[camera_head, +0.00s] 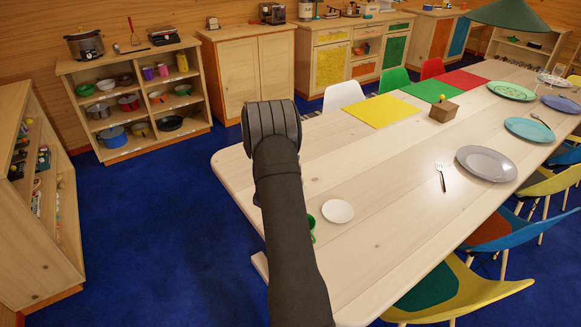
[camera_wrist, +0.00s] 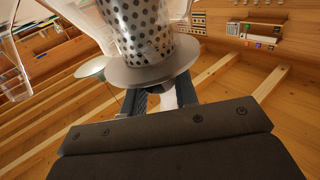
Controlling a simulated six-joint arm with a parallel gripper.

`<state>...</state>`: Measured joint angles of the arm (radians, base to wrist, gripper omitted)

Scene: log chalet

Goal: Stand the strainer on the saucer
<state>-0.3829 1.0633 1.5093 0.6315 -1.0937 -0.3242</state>
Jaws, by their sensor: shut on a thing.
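The strainer (camera_wrist: 147,35) is a metal cylinder with dark round holes and a wide flat grey rim, seen large in the wrist view. My gripper (camera_wrist: 162,98) is shut on it at the rim's near side; the exact grip is partly hidden under the rim. In the head view my dark arm hides the fingers and the strainer. The saucer is most likely the small white round dish (camera_head: 338,211) on the near end of the long table, just right of my arm, with nothing on it.
A green cup (camera_head: 311,222) is partly hidden behind my arm, beside the dish. A fork (camera_head: 440,176) and a grey plate (camera_head: 486,163) lie farther right on the pale table (camera_head: 390,220). A small wooden box (camera_head: 443,111) stands farther back. Chairs line both sides.

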